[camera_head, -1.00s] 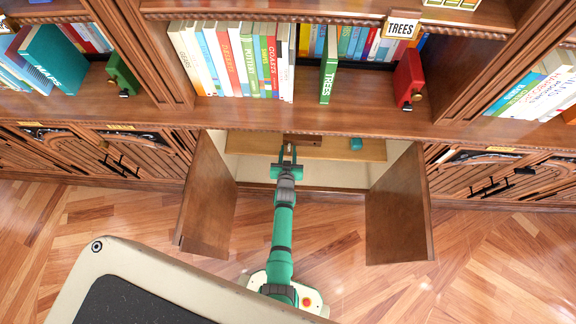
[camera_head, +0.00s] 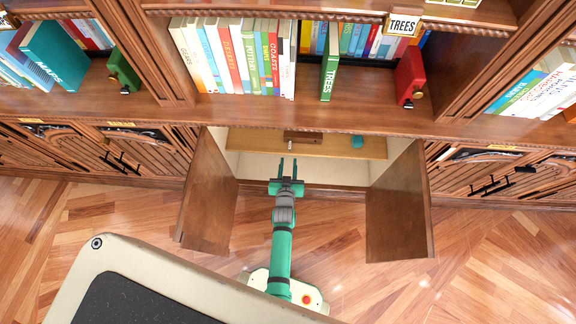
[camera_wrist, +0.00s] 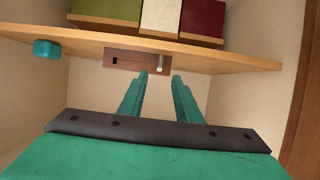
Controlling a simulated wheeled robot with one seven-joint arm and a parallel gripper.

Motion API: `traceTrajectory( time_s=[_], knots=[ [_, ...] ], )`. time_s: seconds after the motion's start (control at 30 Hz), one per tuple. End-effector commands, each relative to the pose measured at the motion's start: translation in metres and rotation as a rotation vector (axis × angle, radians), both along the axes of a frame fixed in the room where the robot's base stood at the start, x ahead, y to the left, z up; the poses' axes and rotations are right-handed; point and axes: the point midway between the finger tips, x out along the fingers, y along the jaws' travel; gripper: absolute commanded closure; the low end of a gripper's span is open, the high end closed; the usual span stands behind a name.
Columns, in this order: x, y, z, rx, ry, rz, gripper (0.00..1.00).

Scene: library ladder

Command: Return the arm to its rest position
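My green arm reaches forward from my base toward an open cabinet under the bookshelf. My gripper (camera_head: 288,164) is at the cabinet's mouth between its two open doors. Its two fingers are apart with nothing between them. In the wrist view the gripper (camera_wrist: 158,85) also shows open and empty, below the front edge of the cabinet's inner shelf (camera_wrist: 230,58). A brown wooden block with a small metal pin (camera_wrist: 135,61) is at that shelf's edge, just beyond the fingertips and apart from them.
The left door (camera_head: 207,200) and right door (camera_head: 398,205) stand open on both sides of my arm. A teal object (camera_wrist: 47,49) is by the shelf at left. Several boxes or books (camera_wrist: 160,15) stand on the shelf. The wooden floor (camera_head: 490,260) is clear at right.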

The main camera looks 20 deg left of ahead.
Motion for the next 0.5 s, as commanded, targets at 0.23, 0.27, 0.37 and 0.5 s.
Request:
traceTrajectory(
  time_s=[0.23,0.27,0.37,0.5],
  knots=[
    [-0.0073,-0.0025,0.0038,0.000,0.000,0.000,0.69],
    [-0.0074,-0.0023,0.0038,0.000,0.000,0.000,0.69],
    [-0.0074,-0.0020,0.0037,0.000,0.000,0.000,0.69],
    [-0.0074,-0.0017,0.0035,0.000,0.000,0.001,0.69]
  ],
)
